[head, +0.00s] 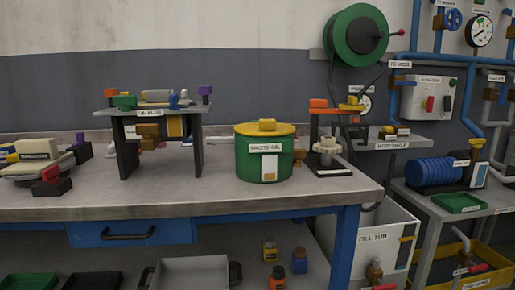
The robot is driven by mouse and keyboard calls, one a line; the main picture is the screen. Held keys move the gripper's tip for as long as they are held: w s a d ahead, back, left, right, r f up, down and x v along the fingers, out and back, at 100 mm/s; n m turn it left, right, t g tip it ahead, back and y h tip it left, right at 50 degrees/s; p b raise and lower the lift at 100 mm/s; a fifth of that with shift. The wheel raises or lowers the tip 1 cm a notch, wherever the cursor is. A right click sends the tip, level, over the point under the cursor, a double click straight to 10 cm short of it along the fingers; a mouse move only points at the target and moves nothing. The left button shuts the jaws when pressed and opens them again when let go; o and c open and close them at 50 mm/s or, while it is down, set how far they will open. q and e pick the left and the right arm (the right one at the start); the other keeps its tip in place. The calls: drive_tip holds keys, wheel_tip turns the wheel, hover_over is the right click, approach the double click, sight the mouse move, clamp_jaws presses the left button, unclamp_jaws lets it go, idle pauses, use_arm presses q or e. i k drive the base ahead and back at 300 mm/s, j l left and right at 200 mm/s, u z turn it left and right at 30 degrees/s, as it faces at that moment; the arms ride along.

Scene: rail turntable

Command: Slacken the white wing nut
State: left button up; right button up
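A cream-white, wide-topped part (327,146) sits on a small fixture with a dark base (329,169), near the right end of the workbench. It may be the white wing nut, but it is too small to tell for sure. An orange-topped dark upright stands right behind it. Neither of my grippers is in view, and nothing is seen touching the part.
A green drum with a yellow lid (264,155) stands just left of the fixture on the workbench (215,193). A small raised stand (118,117) holds several items further left. A white tub (383,240) is below the bench's right end. The bench front is mostly clear.

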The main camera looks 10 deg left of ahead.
sight(185, 92)
drive_tip(key=i+j+u, duration=0.15)
drive_tip(key=i, duration=0.25)
drive_tip(key=i+j+u, duration=0.15)
drive_tip(key=i+j, duration=0.2)
drive_tip(key=i+j+u, duration=0.15)
drive_tip(key=i, duration=0.35)
drive_tip(key=k+j+z, duration=0.1)
drive_tip(key=k, duration=0.25)
drive_tip(key=k+j+z, duration=0.1)
drive_tip(key=k, duration=0.25)
